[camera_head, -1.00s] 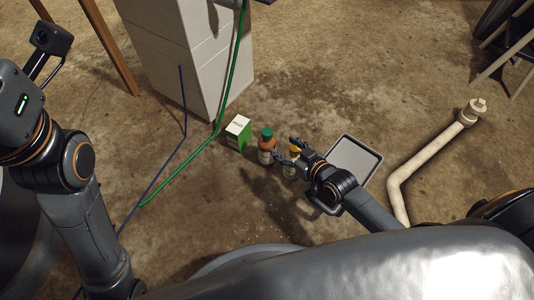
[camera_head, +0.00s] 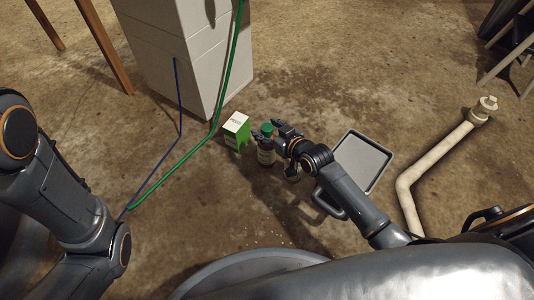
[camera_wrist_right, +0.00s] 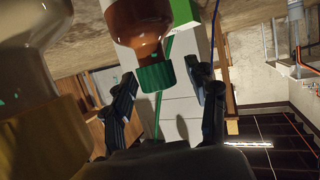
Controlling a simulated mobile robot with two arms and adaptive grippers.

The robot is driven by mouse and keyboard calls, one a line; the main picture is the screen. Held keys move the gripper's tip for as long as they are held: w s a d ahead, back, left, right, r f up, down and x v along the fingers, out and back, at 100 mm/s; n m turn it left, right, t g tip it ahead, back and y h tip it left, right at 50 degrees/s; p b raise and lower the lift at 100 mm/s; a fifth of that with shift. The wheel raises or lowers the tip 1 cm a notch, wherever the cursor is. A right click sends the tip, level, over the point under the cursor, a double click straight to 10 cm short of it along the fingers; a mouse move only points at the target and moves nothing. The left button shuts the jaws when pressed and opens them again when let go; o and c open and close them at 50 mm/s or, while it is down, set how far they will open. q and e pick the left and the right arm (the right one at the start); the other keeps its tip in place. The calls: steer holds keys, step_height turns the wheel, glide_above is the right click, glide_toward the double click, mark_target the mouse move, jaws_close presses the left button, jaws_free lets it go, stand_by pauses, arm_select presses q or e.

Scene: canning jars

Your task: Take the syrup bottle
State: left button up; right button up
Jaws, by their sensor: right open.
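An amber bottle with a green cap (camera_head: 266,156) stands on the floor; it looks like the syrup bottle, though I cannot read its label. It also shows upside down in the right wrist view (camera_wrist_right: 139,22). My right gripper (camera_head: 271,131) is open at the bottle's top. In the right wrist view the open fingers (camera_wrist_right: 163,82) lie on either side of the green cap, with gaps visible. Whether they touch the bottle cannot be told. My left arm shows at the left, but its gripper is out of view.
A green and white carton (camera_head: 236,132) stands close left of the bottle. Another bottle (camera_wrist_right: 30,55) is close beside my right gripper, mostly hidden in the head view. A grey tray (camera_head: 383,165) lies right, with a pale pipe (camera_head: 432,157) beyond. A green hose (camera_head: 185,154) runs left.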

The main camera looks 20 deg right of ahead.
steer(key=shift+w, duration=0.25)
steer(key=shift+c, duration=0.4)
jaws_close()
steer(key=shift+r, duration=0.1)
